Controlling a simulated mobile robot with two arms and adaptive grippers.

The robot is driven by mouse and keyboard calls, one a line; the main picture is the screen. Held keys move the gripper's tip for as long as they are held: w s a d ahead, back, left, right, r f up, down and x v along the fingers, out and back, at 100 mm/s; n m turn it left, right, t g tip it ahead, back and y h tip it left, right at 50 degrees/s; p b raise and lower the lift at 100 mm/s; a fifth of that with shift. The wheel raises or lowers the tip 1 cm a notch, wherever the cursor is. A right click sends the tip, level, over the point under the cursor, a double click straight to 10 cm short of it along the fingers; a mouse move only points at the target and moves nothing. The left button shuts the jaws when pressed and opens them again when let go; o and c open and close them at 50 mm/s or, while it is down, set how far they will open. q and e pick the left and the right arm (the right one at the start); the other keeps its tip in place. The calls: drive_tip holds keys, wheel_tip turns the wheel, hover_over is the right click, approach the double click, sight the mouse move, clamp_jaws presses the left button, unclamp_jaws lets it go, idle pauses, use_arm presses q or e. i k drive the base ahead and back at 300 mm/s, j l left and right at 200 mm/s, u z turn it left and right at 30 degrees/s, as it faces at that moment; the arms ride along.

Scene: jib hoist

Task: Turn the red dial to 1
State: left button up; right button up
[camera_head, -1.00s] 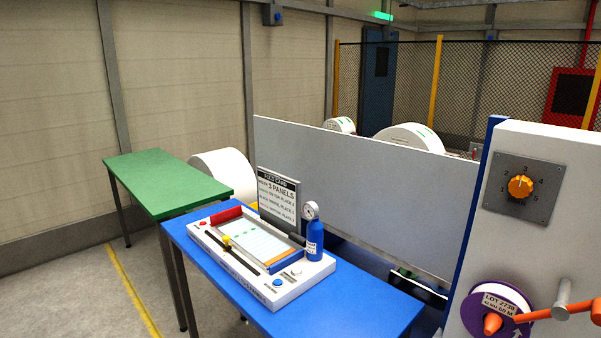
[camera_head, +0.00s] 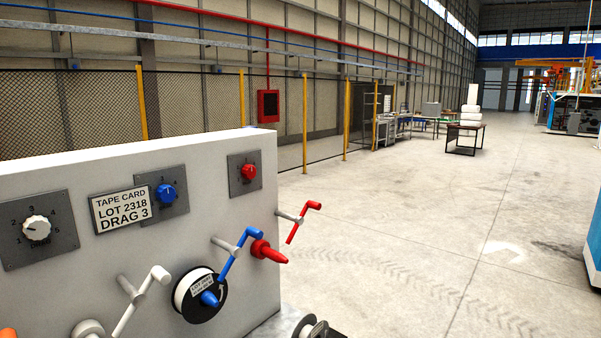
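The red dial (camera_head: 248,171) sits on a small grey square plate near the right end of the white panel (camera_head: 140,160). Its number marks are too small to read, so I cannot tell which number it points to. Below it are a red cone-shaped spindle (camera_head: 266,250) and a red crank (camera_head: 304,220) at the panel's right edge. Nothing touches the dial. Neither of my grippers shows in the head view.
On the same panel are a blue dial (camera_head: 166,193), a white dial (camera_head: 37,228) and a card (camera_head: 121,210) reading "TAPE CARD LOT 2318 DRAG 3". A blue crank (camera_head: 236,256) and a white crank (camera_head: 143,298) stick out. Open floor (camera_head: 400,240) lies right.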

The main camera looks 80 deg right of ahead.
sight(249, 172)
drive_tip(key=z, duration=2.35)
